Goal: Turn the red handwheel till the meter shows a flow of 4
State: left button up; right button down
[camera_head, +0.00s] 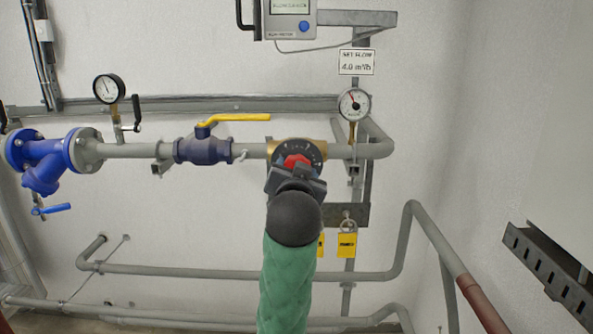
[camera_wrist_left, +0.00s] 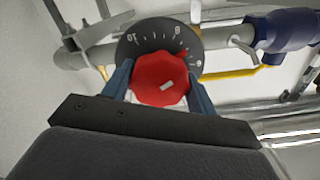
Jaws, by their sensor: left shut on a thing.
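The red handwheel (camera_head: 297,161) sits on a brass valve on the grey pipe, in front of a dark numbered dial (camera_head: 318,150). It also fills the middle of the left wrist view (camera_wrist_left: 161,79). My left gripper (camera_head: 297,174) reaches it from below, and its two blue fingers (camera_wrist_left: 160,85) are shut on opposite sides of the wheel. The flow meter (camera_head: 291,18) is at the top, cut by the frame edge, and the reading on its screen is too small to tell. A sign (camera_head: 357,62) says set flow 4.0. My right gripper is not in view.
A blue valve with a yellow lever (camera_head: 203,148) is left of the handwheel. A round gauge (camera_head: 354,104) stands close on the right, another (camera_head: 108,89) further left. A perforated rail (camera_head: 550,275) juts in at right.

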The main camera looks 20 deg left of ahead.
pick_arm(q)
jog(key=shift+f+n, duration=0.1)
jog(key=shift+n, duration=0.5)
jog(key=o, duration=1)
